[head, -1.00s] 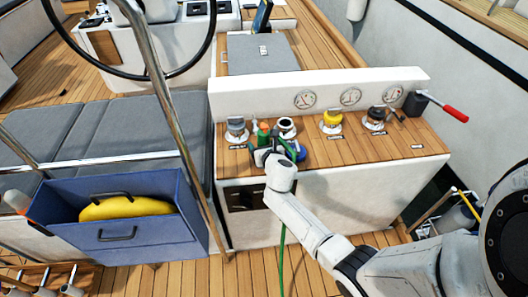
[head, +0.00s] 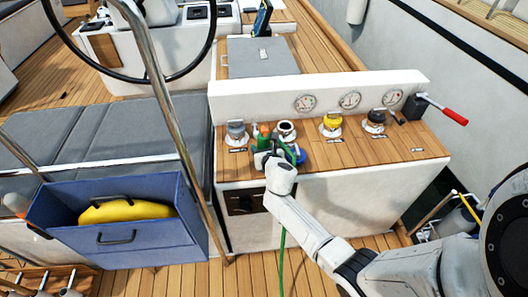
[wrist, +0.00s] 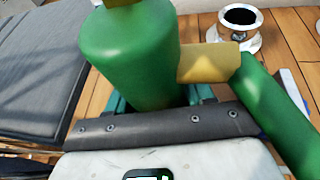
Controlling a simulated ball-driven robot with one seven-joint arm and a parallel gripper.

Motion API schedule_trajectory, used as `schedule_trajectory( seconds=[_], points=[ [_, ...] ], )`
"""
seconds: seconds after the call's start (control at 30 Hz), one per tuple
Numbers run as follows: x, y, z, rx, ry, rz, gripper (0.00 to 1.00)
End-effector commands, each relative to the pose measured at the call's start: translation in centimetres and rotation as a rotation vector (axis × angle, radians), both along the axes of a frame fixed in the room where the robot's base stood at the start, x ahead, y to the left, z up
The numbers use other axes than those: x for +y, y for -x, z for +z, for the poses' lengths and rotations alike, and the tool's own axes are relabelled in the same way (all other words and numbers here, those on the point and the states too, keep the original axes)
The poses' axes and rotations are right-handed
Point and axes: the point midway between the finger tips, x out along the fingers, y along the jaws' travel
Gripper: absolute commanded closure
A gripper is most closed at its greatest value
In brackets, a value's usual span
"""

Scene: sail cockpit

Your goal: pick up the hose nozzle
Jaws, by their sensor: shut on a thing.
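The hose nozzle is green with an orange tip in the head view (head: 264,131), above the front left of the wooden console top. In the wrist view its thick green body (wrist: 130,55) fills the upper left, with a brass fitting (wrist: 208,62) leading to the green hose (wrist: 275,110). My gripper (head: 268,153) is shut on the nozzle's body; its fingers are mostly hidden behind the dark pad and the nozzle. I cannot tell whether the nozzle touches the console. The hose also hangs down the console front (head: 281,262).
Several deck fittings stand close by, including a grey cap (head: 236,130), an open black-holed filler (head: 286,130) and a yellow cap (head: 331,122). A white gauge panel (head: 320,92) rises behind. A blue bin (head: 125,240) and a steel rail (head: 170,110) stand left.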

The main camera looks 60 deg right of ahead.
Motion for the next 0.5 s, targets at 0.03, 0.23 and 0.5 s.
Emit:
schedule_trajectory(
  seconds=[0.03, 0.23, 0.5],
  points=[
    [0.0, 0.0, 0.1, -0.002, 0.001, 0.001, 0.97],
    [0.0, 0.0, 0.1, -0.002, 0.001, 0.001, 0.98],
    [0.0, 0.0, 1.5, -0.002, 0.002, 0.001, 0.98]
  ],
)
